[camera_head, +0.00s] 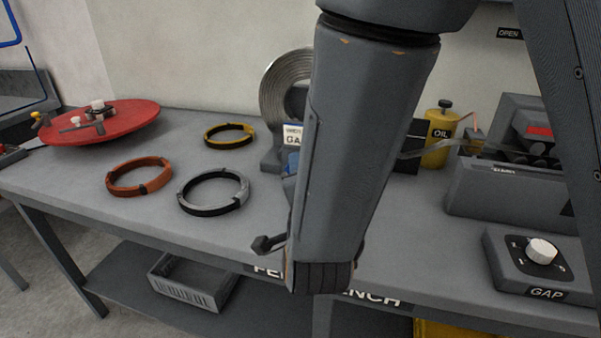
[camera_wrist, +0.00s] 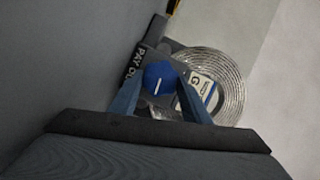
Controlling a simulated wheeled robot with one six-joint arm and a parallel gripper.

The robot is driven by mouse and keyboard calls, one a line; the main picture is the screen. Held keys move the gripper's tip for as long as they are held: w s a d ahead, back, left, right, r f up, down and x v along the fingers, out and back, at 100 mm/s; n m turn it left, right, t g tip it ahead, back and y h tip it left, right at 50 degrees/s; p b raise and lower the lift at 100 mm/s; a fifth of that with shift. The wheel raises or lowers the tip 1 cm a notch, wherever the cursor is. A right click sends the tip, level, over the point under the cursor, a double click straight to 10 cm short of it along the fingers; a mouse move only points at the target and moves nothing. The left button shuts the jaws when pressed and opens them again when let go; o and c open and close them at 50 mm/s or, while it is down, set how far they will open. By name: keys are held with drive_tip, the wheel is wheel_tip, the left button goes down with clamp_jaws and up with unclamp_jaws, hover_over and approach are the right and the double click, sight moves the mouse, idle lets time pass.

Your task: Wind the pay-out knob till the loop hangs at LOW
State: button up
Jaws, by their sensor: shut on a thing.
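The blue pay-out knob (camera_wrist: 160,75), with a white pointer line, shows in the wrist view beside the PAY OUT label (camera_wrist: 124,62). My gripper (camera_wrist: 161,86) has its two blue fingers on either side of the knob and is shut on it. In the head view my arm hides most of the knob area. The coil of metal strip (camera_head: 270,88) stands behind it and also shows in the wrist view (camera_wrist: 236,82). A short piece of strip (camera_head: 425,151) shows right of my arm. The hanging loop and the LOW mark are hidden.
Three coil rings, yellow (camera_head: 230,135), orange (camera_head: 139,176) and grey (camera_head: 213,191), lie on the bench (camera_head: 90,175). A red turntable (camera_head: 100,122) is at left. An oil can (camera_head: 438,135), a grey machine (camera_head: 510,190) and the GAP dial (camera_head: 541,252) are at right.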

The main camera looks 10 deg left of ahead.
idle(0.3)
drive_tip(key=o, duration=1)
drive_tip(key=shift+d, duration=0.1)
drive_tip(key=shift+o, duration=0.2)
drive_tip(key=shift+s+r+p, duration=0.1)
drive_tip(key=shift+s+p, duration=0.05)
drive_tip(key=shift+p, duration=0.4)
drive_tip(key=p+v, duration=0.2)
drive_tip(key=p, duration=0.3)
drive_tip(key=shift+s, duration=0.1)
drive_tip(key=p+v, duration=0.5)
drive_tip(key=p, duration=0.2)
drive_tip(key=shift+s+d, duration=0.1)
drive_tip(key=shift+s, duration=0.05)
